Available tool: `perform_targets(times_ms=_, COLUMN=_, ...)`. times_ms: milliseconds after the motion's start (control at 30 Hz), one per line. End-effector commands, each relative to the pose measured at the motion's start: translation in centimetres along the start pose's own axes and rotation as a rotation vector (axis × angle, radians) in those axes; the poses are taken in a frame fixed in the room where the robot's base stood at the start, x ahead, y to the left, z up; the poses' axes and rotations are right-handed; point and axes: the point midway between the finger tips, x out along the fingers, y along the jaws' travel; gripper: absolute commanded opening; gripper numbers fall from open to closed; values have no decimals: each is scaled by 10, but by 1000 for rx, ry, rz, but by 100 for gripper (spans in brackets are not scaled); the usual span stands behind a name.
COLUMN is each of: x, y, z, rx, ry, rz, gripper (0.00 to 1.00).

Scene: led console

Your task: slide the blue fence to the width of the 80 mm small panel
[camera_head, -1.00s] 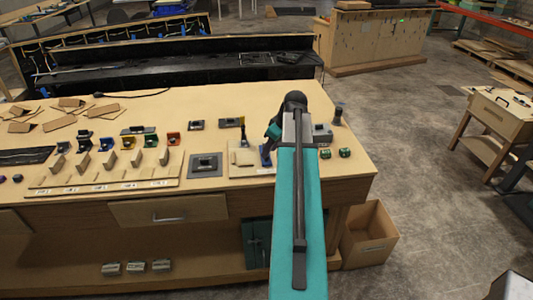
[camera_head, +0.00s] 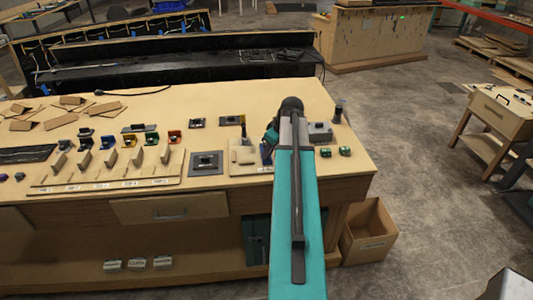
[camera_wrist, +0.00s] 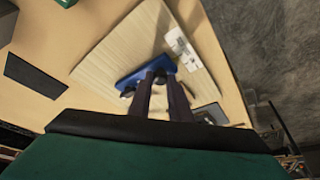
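The blue fence (camera_wrist: 146,78) lies on a pale wooden board (camera_wrist: 128,48) with a white printed label. Several small upright panels (camera_head: 137,157) stand on a labelled strip to the left. Their labels are too small to read, so I cannot pick out the 80 mm one.
A grey plate with a dark square (camera_head: 206,163) lies left of the board. Two small green pieces (camera_head: 345,151) and a grey block (camera_head: 320,132) lie to the right. Coloured holders (camera_head: 130,139) stand behind the panels. An open cardboard box (camera_head: 369,232) stands on the floor right of the bench.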

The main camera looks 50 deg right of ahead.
Motion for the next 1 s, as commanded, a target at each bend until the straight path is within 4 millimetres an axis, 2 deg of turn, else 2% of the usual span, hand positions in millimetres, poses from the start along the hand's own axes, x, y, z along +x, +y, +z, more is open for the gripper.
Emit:
perform_targets(times_ms=233, x=1, y=-1, z=-1, rx=0, ry=0, rz=-1, gripper=0)
perform_targets(times_ms=533, x=7, y=-17, z=-15, rx=0, ry=0, rz=-1, gripper=0)
perform_targets(times_ms=800, x=7, y=-18, z=-17, rx=1, ry=2, rz=-5, gripper=0)
perform_targets(times_ms=833, x=7, y=-19, z=-17, rx=1, ry=2, rz=-5, gripper=21)
perform_targets(times_ms=933, x=7, y=-18, z=-17, rx=1, ry=2, rz=-5, gripper=36)
perform_targets(times_ms=1000, x=7, y=-18, z=-16, rx=1, ry=2, rz=-4, gripper=36)
